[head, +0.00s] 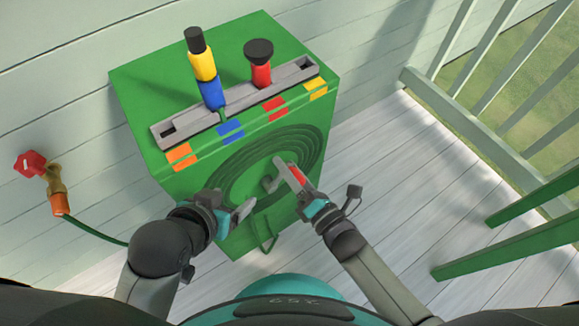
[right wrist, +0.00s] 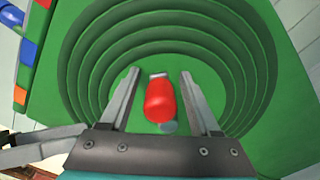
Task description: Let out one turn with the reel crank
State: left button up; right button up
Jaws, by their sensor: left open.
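The green reel box (head: 165,110) stands against the wall, with the dark green coiled hose or ridged rings (head: 230,165) on its front face. The crank's red grip (right wrist: 160,100) sticks out from the middle of the rings, and it also shows in the head view (head: 297,173). My right gripper (right wrist: 158,78) is open, with one finger on each side of the red grip and visible gaps between. In the head view, my right gripper (head: 292,175) partly hides the crank. My left gripper (head: 243,212) is open and empty in front of the box's lower left face.
On the box top, a grey slotted rail (head: 285,82) carries a blue-yellow lever (head: 203,65) and a red black-capped lever (head: 261,72). Coloured tags line the edge. A tap (head: 52,185) with a green hose is on the left wall. Green slats (head: 510,250) stand at right.

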grip_shut()
dwell(1.2)
